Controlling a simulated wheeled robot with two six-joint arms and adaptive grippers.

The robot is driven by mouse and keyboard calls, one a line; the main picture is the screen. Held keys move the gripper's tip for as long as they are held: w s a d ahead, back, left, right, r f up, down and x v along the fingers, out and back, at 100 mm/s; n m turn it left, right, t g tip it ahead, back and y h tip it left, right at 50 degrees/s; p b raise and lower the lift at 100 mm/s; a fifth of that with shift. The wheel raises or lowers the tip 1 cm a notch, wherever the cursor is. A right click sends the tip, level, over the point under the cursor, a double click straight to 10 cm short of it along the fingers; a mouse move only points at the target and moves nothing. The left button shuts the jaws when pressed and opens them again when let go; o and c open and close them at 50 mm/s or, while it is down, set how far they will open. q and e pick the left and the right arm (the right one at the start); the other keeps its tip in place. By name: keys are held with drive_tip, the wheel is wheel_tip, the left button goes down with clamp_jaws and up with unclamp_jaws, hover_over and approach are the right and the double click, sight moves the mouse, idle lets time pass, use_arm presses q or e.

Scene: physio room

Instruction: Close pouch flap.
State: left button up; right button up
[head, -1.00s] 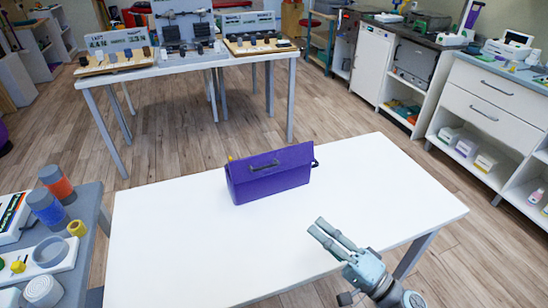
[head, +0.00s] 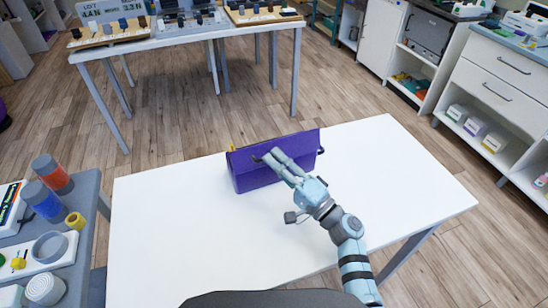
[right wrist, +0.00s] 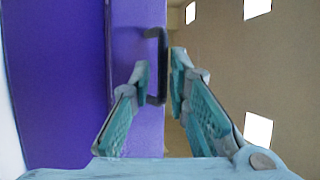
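A purple pouch (head: 254,179) stands on the white table near its far edge. Its flap (head: 307,143) is the upper purple panel and bears a dark bar handle. I cannot tell whether the flap touches the body all along. My right gripper (head: 272,156) reaches the handle from the front right and hides most of it. In the right wrist view, the black handle (right wrist: 162,62) lies between the two parted fingertips of the right gripper (right wrist: 160,76), beside the purple panel (right wrist: 130,40). The fingers are not closed on it. My left gripper is not in view.
The white table (head: 180,240) is clear around the pouch. A grey side table (head: 84,212) at the left holds orange and blue cylinders and rolls. A farther table (head: 200,36) carries display boards. White cabinets (head: 500,72) stand at the right.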

drive_tip(key=shift+w+a+r, duration=0.1)
drive_tip(key=shift+a+r, duration=0.1)
drive_tip(key=shift+a, duration=0.05)
clamp_jaws()
